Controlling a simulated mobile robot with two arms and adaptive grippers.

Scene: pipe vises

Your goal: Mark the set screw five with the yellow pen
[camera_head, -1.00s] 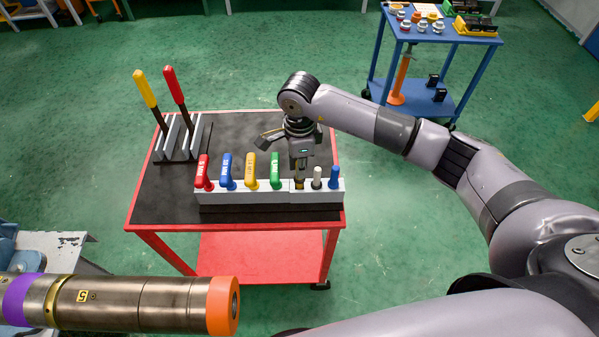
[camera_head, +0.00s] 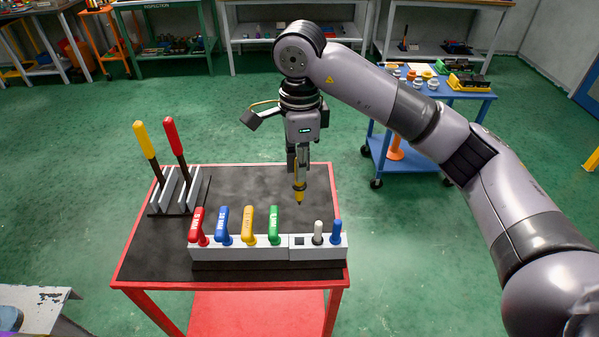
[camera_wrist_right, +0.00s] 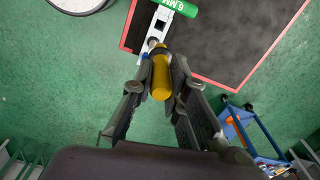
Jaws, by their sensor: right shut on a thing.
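My right gripper (camera_head: 298,170) is shut on the yellow pen (camera_head: 299,194) and holds it above the rack on the red cart. The pen points down, with a dark tip at its lower end. The pen also shows between the fingers in the right wrist view (camera_wrist_right: 161,78). Set screw five and the pipe are out of view now. My left gripper is not in view.
The grey rack (camera_head: 267,254) holds red, blue, yellow and green handles and the white and blue pens; one pen slot (camera_head: 299,241) is empty. Two long handles stand in a holder (camera_head: 180,192) at left. A blue cart (camera_head: 440,90) stands behind right.

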